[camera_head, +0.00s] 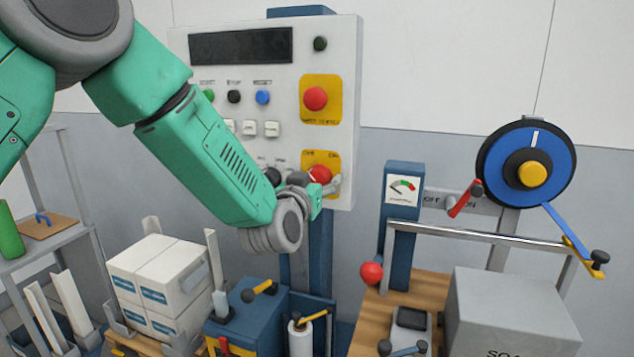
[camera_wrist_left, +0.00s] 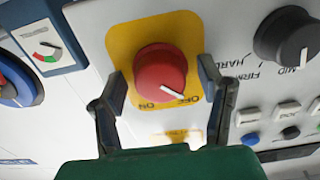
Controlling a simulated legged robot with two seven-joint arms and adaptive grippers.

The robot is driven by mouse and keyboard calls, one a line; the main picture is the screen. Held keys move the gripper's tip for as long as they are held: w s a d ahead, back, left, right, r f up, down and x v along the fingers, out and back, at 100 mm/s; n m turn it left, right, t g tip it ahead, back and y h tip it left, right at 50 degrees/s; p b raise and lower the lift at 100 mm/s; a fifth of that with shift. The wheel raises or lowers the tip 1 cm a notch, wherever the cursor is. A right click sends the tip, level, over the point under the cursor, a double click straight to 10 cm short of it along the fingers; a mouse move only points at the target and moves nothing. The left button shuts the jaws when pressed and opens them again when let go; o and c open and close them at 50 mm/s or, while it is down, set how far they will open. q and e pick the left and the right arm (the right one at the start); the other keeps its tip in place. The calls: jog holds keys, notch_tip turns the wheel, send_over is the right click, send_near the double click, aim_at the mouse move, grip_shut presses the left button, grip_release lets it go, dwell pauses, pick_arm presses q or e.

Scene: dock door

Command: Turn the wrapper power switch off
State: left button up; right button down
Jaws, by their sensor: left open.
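The wrapper power switch is a round red knob (camera_wrist_left: 160,72) on a yellow plate (camera_wrist_left: 122,40) marked ON and OFF. Its white pointer line points at the OFF label. In the head view the knob (camera_head: 320,174) is low on the grey control panel (camera_head: 285,60), partly hidden by my gripper. My left gripper (camera_head: 326,188) is right at the plate. In the left wrist view its dark fingers (camera_wrist_left: 163,72) are open, one on each side of the knob, with a visible gap on both sides. My right gripper is not in view.
A red emergency-stop button (camera_head: 315,98) sits above the switch. A black rotary knob (camera_wrist_left: 287,38) and several small buttons are beside it. Below stand white cartons (camera_head: 155,275), a blue box (camera_head: 245,320) and a grey box (camera_head: 515,310). A blue reel (camera_head: 500,165) is right.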

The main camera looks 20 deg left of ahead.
pick_arm(q)
jog(key=shift+s, duration=0.2)
jog(key=s, duration=1.1)
jog(key=shift+s+a, duration=0.15)
jog(key=shift+s, duration=0.1)
jog(key=shift+f, duration=0.1)
jog(key=s+a+f+g+b, duration=0.1)
jog(key=s+f+g, duration=0.35)
jog(key=f, duration=0.95)
jog(key=s+a+f+g+b, duration=0.15)
jog(key=s+f+g, duration=0.35)
jog(key=f, duration=0.9)
jog(key=s+a+f+g, duration=0.2)
jog(key=s+f, duration=0.3)
jog(key=s, duration=0.3)
jog(key=s+a+f+g+b, duration=0.1)
jog(key=s+f+g, duration=0.2)
jog(key=s+f, duration=0.3)
jog(key=s+a+f+g+b, duration=0.1)
jog(key=s+f, duration=0.5)
jog(key=s, duration=0.6)
jog(key=shift+a+f+g+y, duration=0.2)
jog(key=shift+a+g+y, duration=0.1)
jog(key=shift+a+g, duration=0.6)
